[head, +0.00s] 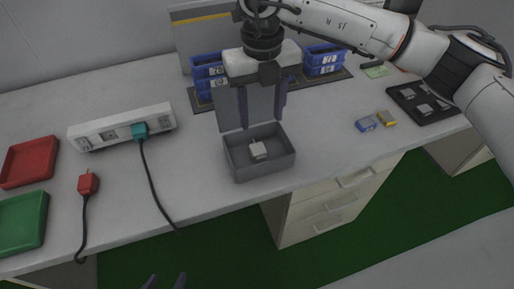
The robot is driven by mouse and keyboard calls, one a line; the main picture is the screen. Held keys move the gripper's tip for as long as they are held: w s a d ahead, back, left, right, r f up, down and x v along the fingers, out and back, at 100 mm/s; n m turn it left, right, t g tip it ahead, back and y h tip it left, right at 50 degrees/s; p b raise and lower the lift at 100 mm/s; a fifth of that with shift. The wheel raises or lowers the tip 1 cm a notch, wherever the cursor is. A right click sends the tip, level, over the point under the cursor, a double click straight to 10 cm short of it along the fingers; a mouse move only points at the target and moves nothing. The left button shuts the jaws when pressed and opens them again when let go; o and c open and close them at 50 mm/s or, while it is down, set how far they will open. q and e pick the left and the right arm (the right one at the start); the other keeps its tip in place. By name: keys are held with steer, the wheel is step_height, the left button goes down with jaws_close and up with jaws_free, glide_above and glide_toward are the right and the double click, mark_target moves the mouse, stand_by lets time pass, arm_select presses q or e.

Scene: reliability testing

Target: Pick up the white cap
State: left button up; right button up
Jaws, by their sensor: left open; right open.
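A small white piece, which looks like the white cap (258,150), lies inside an open grey box (262,174) near the table's front edge. The box's lid stands upright behind it. My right gripper (262,121) points down just above and behind the box, its two dark fingers apart with nothing between them. A gap shows between the fingertips and the white piece. My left gripper (166,281) shows only as two separated fingertips at the bottom edge, in front of the table and away from the box.
A white power strip (95,138) holds a teal plug (139,130); its cord runs toward the front edge. A red plug (88,183), red tray (30,161) and green tray (22,222) are left. Blue bins (207,72) stand behind; blue (366,124) and yellow (387,118) pieces lie right.

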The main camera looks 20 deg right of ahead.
mark_target(258, 149)
step_height(258, 149, down, 4)
steer(key=shift+s+a+r, duration=0.1)
steer(key=f, duration=0.4)
steer(key=shift+s+a+f+p, duration=0.2)
steer(key=shift+s+a+p, duration=0.1)
steer(key=shift+s+a, duration=0.1)
steer(key=shift+f, duration=0.55)
steer(key=c, duration=1.2)
steer(key=shift+o, duration=0.2)
step_height(258, 149, up, 10)
